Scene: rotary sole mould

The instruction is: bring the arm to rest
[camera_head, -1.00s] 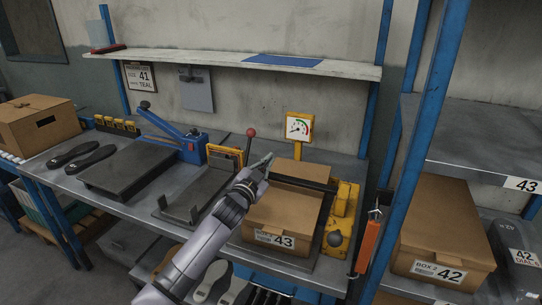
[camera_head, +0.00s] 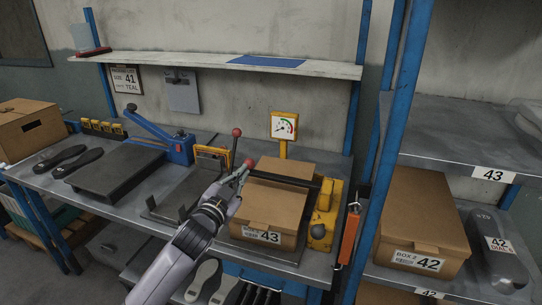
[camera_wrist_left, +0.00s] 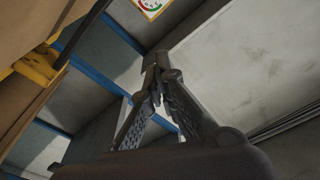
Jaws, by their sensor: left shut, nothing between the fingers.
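My left gripper (camera_head: 242,172) is shut and empty. Its tips are at the red knob (camera_head: 249,163) on the left end of the black lever bar (camera_head: 285,179); I cannot tell whether they touch. The bar crosses above the cardboard box marked 43 (camera_head: 270,210) and joins a yellow clamp body (camera_head: 325,215) at its right. In the left wrist view the closed fingers (camera_wrist_left: 152,78) point up, with nothing between them. The yellow part (camera_wrist_left: 38,66) and a corner of the gauge (camera_wrist_left: 150,5) also show there. My right gripper is out of view.
A second red-knobbed lever (camera_head: 237,132) stands behind my gripper. The dial gauge (camera_head: 284,127) rises behind the box. A blue press (camera_head: 178,148), dark soles (camera_head: 70,160) and a brown box (camera_head: 30,128) are at left. A blue post (camera_head: 395,130) and box 42 (camera_head: 420,225) are at right.

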